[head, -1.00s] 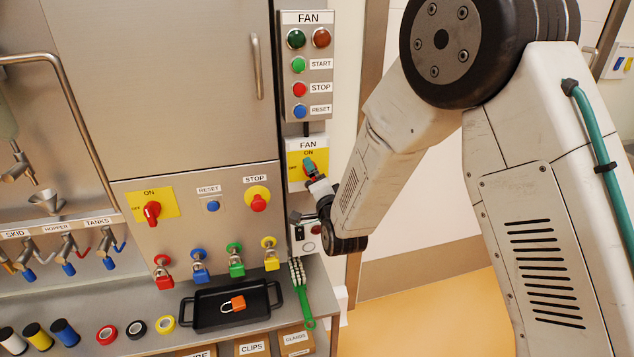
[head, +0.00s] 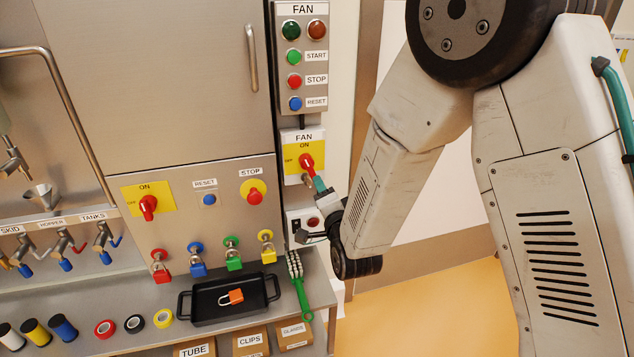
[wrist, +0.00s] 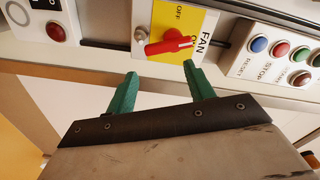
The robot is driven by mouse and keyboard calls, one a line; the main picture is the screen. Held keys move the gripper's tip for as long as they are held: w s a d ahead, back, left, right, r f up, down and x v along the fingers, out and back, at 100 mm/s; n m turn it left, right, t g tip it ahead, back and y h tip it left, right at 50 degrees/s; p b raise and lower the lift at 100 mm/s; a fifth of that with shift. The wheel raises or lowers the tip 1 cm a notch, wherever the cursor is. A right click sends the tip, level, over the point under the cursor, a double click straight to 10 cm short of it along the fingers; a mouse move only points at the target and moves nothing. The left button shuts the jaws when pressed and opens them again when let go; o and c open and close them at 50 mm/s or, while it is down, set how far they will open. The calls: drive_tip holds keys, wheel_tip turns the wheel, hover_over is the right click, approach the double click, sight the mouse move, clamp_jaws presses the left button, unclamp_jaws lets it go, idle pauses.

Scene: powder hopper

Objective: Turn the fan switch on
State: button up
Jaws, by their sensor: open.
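The fan switch (head: 306,162) is a red rotary handle on a yellow plate under the FAN label, right of the cabinet. In the wrist view the red handle (wrist: 168,45) lies lengthwise toward the FAN label side, so it points up to ON rather than sideways to OFF. My gripper (head: 319,184) is just below and right of the handle in the head view. In the wrist view my gripper (wrist: 160,70) has its two green fingers spread, with nothing between them. The fingertips look apart from the handle.
The FAN button box (head: 303,65) is above the switch. A small box with a red button (head: 313,222) is below it. A cabinet switch (head: 148,206), several padlocks and a black tray (head: 230,310) are to the left. Free room lies right of the switch.

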sight(309, 167)
drive_tip(key=w+f+n, duration=0.1)
drive_tip(key=f+n, duration=0.1)
drive_tip(key=shift+w+d+f, duration=0.35)
drive_tip(key=shift+w+f, duration=0.05)
drive_tip(key=shift+c, duration=1)
drive_tip(key=shift+w+a+r+n+t+y, duration=0.5)
drive_tip(key=shift+w+a+r+n+y, duration=0.6)
drive_tip(key=shift+n, duration=1.95)
drive_tip(key=shift+w+a+r+n+t+y, duration=0.65)
drive_tip(key=shift+w+n, duration=0.8)
drive_tip(key=shift+n, duration=1.55)
drive_tip(key=shift+w+a+r+n+t+y, duration=0.35)
drive_tip(key=shift+w+a+r+n+y, duration=0.6)
drive_tip(key=shift+n, duration=2.1)
drive_tip(key=shift+w+d+r+h, duration=0.1)
drive_tip(key=shift+w+d+h, duration=0.1)
drive_tip(key=shift+w+h, duration=0.15)
